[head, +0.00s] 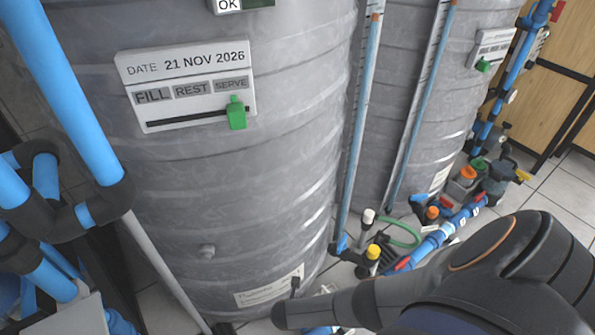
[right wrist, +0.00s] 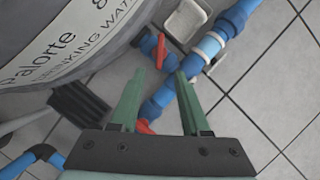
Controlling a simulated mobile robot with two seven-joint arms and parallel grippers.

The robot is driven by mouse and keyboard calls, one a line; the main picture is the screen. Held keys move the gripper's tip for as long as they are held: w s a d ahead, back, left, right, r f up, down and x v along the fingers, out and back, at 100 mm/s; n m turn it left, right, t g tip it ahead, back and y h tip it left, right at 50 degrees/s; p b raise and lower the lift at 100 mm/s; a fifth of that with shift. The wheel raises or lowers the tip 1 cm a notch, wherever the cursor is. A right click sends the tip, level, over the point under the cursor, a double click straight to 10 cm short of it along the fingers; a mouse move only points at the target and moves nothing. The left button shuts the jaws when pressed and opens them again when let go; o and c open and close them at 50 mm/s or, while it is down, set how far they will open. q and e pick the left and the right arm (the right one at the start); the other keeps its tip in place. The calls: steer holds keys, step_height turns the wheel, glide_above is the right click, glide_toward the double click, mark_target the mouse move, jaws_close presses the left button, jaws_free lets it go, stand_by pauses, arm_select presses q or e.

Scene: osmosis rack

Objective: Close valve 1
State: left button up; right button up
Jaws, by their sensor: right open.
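Blue pipework with red valve handles runs along the floor beside the tanks. In the head view one red handle (head: 402,263) is at the near end of the pipe and another red handle (head: 478,197) is farther along; I cannot read which is valve 1. In the right wrist view a red handle (right wrist: 161,51) lies beyond the fingertips, and a second red handle (right wrist: 145,127) shows between the finger bases. My right gripper (right wrist: 158,75) is open with green fingers, empty, above the blue pipe (right wrist: 158,102). Depth to the handles is unclear. My left gripper is not in view.
Large grey tanks (head: 235,190) stand left and behind. A yellow-capped fitting (head: 373,252) and green hose (head: 405,232) are near the pipe. Thick blue pipes (head: 65,90) stand at left. Tiled floor (right wrist: 265,85) is clear right of the pipe.

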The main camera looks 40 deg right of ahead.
steer(key=shift+s+a+r, duration=0.1)
steer(key=shift+s+r, duration=0.05)
steer(key=shift+r, duration=0.25)
